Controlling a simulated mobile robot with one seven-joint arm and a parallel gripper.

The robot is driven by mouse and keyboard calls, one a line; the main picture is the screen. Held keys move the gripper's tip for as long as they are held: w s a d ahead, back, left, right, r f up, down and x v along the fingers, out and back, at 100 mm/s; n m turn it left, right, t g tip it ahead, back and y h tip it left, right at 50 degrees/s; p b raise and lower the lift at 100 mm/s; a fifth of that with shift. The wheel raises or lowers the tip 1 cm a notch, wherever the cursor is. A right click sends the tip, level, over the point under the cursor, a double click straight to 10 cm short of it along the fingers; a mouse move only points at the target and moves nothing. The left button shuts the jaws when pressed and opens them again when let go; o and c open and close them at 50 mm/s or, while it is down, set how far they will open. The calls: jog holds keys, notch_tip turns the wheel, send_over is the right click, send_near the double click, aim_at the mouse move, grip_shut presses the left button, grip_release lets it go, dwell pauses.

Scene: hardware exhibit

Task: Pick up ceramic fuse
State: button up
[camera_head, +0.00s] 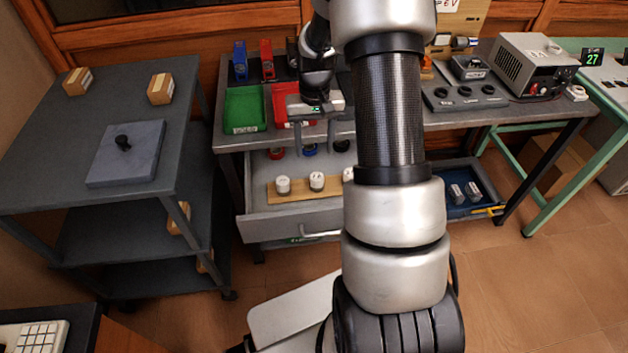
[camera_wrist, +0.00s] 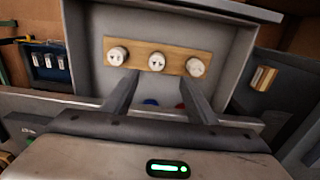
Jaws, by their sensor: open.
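Three white round ceramic pieces stand in a row on a wooden strip (camera_head: 303,189) in the open grey drawer (camera_head: 270,222). In the head view they are the left piece (camera_head: 283,185), the middle piece (camera_head: 316,181) and a right one (camera_head: 348,174) partly hidden by my arm. The wrist view shows all three on the strip, the middle piece (camera_wrist: 157,61) lying between and beyond my fingertips. I cannot tell by label which is the ceramic fuse. My gripper (camera_wrist: 160,80) is open and empty, above the drawer and apart from the pieces.
Red and blue round items lie deeper in the drawer. A green bin (camera_head: 245,108) and a red bin (camera_head: 283,100) stand on the bench above. A blue tray (camera_head: 458,207) with silver cylinders sits right of the drawer. A grey cart (camera_head: 60,160) stands left.

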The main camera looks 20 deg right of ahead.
send_over(317, 176)
jog(key=f, duration=0.5)
jog(key=a+f, duration=0.1)
jog(key=f, duration=0.1)
jog(key=shift+s+f+b, duration=0.15)
jog(key=shift+f+b, duration=0.05)
jog(key=shift+b, duration=0.2)
jog(key=shift+d+f+b, duration=0.25)
jog(key=shift+f, duration=1.1)
jog(key=shift+d+f+b, duration=0.2)
jog(key=shift+f, duration=1.15)
jog(key=c, duration=1.1)
jog(key=shift+r, duration=0.1)
jog(key=shift+c, duration=0.2)
notch_tip(317, 176, up, 10)
jog(key=p, duration=0.1)
